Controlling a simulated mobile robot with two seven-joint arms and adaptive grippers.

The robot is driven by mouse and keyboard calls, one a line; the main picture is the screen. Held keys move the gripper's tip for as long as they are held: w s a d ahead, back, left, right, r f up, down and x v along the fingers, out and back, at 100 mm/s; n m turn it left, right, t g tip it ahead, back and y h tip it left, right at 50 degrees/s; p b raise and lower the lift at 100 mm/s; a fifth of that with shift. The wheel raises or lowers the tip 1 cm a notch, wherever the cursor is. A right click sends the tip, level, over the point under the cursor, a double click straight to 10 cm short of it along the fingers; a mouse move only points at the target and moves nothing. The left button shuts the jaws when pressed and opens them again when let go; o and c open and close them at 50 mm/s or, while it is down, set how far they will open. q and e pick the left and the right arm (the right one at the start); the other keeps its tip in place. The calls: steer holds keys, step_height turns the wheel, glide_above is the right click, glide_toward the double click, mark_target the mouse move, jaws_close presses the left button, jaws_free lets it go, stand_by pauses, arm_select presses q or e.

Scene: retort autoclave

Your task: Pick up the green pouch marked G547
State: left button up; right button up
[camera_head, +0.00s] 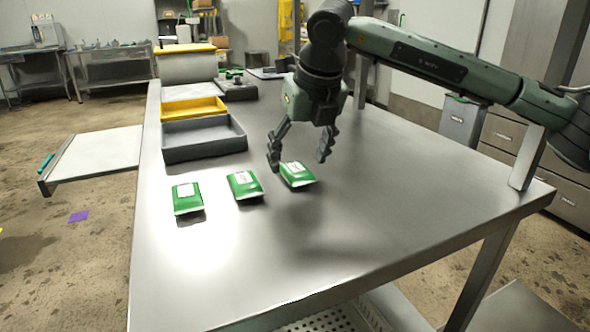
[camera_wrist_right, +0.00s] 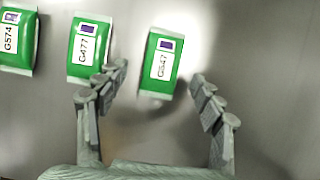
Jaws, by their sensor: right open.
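The green pouch marked G547 (camera_wrist_right: 159,70) lies on the steel table between and just beyond the fingertips in the right wrist view. In the head view it is the rightmost pouch (camera_head: 298,175), lying below my right gripper (camera_head: 299,163). My right gripper (camera_wrist_right: 160,85) is open and empty, its fingers spread to either side of the pouch. The pouch marked G477 (camera_wrist_right: 88,48) lies to its left, close to the left finger. The pouch marked G574 (camera_wrist_right: 17,42) is farther left. My left gripper is not in view.
In the head view the other two green pouches (camera_head: 245,186) (camera_head: 187,198) lie in a row on the table (camera_head: 330,255). A grey bin (camera_head: 205,150) and a yellow bin (camera_head: 193,113) stand behind them. The table's front and right are clear.

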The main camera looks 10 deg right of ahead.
steer(key=shift+x, duration=1.45)
steer(key=shift+d, duration=0.1)
steer(key=shift+w, duration=0.1)
steer(key=shift+c, duration=0.6)
steer(key=c, duration=0.7)
steer(key=shift+r, duration=0.1)
